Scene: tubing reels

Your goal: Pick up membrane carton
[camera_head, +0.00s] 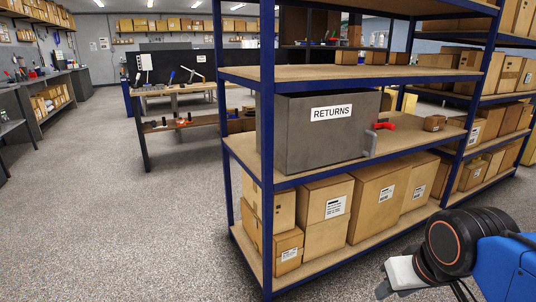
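Several brown cartons are in view, and I cannot tell which one is the membrane carton. A small carton (433,123) lies on the middle shelf, right of a grey box marked RETURNS. Larger labelled cartons stand on the bottom shelf, among them a tall one (325,215) and a wide one (378,200). The end of my arm is at the lower right, in front of the rack and apart from the cartons. The pale part of my gripper (403,275) shows there. Its fingers cannot be made out, and nothing is seen held.
The blue-framed rack (267,190) stands close ahead. The grey RETURNS box (312,145) fills much of its middle shelf, with a red object (384,125) beside it. Another loaded rack stands at the right. Workbenches (185,90) are behind. Open floor (130,220) lies left.

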